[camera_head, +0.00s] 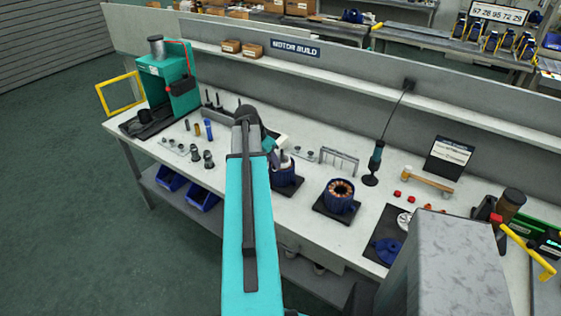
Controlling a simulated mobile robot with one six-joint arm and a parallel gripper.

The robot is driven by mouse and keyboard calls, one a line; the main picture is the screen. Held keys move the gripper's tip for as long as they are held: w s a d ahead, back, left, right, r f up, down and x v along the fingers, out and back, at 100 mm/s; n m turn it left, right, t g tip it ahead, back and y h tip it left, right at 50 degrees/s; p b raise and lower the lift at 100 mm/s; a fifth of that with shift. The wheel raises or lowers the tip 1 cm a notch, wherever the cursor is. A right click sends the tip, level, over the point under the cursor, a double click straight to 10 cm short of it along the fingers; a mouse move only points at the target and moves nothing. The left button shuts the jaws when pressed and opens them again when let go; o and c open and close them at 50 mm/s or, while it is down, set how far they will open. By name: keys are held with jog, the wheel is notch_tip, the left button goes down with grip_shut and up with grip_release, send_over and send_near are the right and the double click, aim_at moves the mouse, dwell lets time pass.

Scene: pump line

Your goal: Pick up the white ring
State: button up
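A small whitish round part (404,220), which may be the white ring, lies on a dark mat at the right of the bench, just above a blue flanged part (386,250). It is too small for me to tell its centre. My teal arm reaches up over the bench in the middle. My gripper (283,158) is at its far end, largely hidden by the arm, over or just above a blue motor housing (284,177) on a dark base. Something pale shows at the housing's top, and I cannot tell whether it is a finger or a part. The whitish part is well to the gripper's right.
A second blue housing with copper windings (340,190) stands between the gripper and the mat (378,222). Small red parts (397,194), a mallet (428,180) and a hanging screwdriver (375,160) are near. A teal press (168,80) stands at left. A grey block (450,265) hides the bench's lower right.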

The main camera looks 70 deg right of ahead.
jog(key=shift+p+x, duration=0.45)
jog(key=shift+x, duration=0.8)
grip_shut()
